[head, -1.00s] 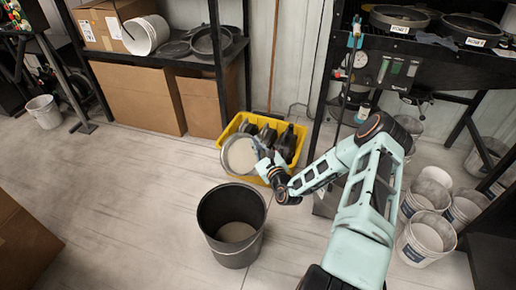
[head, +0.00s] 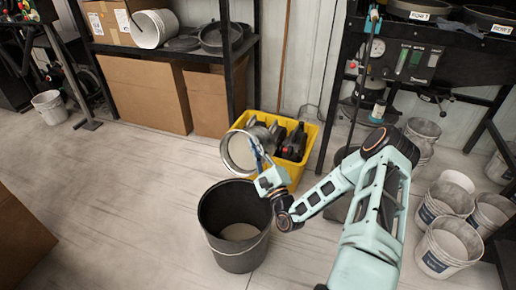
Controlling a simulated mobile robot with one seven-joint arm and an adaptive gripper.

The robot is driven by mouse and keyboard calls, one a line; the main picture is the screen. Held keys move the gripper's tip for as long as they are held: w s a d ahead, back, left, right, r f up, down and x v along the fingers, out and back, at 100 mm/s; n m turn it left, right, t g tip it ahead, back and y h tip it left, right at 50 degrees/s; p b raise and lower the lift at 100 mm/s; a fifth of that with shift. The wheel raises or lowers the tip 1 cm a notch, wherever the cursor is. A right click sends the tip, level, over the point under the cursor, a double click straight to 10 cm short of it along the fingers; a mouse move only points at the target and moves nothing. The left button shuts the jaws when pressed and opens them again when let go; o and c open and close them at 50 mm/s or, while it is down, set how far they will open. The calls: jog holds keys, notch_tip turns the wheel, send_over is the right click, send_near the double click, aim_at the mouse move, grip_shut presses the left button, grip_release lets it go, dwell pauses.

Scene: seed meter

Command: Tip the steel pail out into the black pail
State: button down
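The steel pail (head: 236,153) is a shiny round metal pail. It is tipped on its side above the back rim of the black pail, its mouth turned toward the left front. My gripper (head: 259,160) is at the right edge of its mouth and seems shut on it; the fingertips are small and partly hidden. The black pail (head: 233,257) stands upright on the floor below, with pale grey material visible at its bottom. No falling stream shows. I cannot tell whether anything is left inside the steel pail.
A yellow crate (head: 311,135) with dark parts stands just behind the steel pail. Several white buckets (head: 445,249) stand at the right by a black bench. A shelf with cardboard boxes (head: 145,95) is at the back left.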

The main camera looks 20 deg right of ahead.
jog(key=s+a+f+n+y+b, duration=0.6)
jog(key=n+y, duration=0.5)
jog(key=n, duration=0.3)
jog(key=shift+s+a+f+n, duration=0.3)
jog(key=shift+s+a+f, duration=0.25)
jog(key=shift+s+a, duration=0.4)
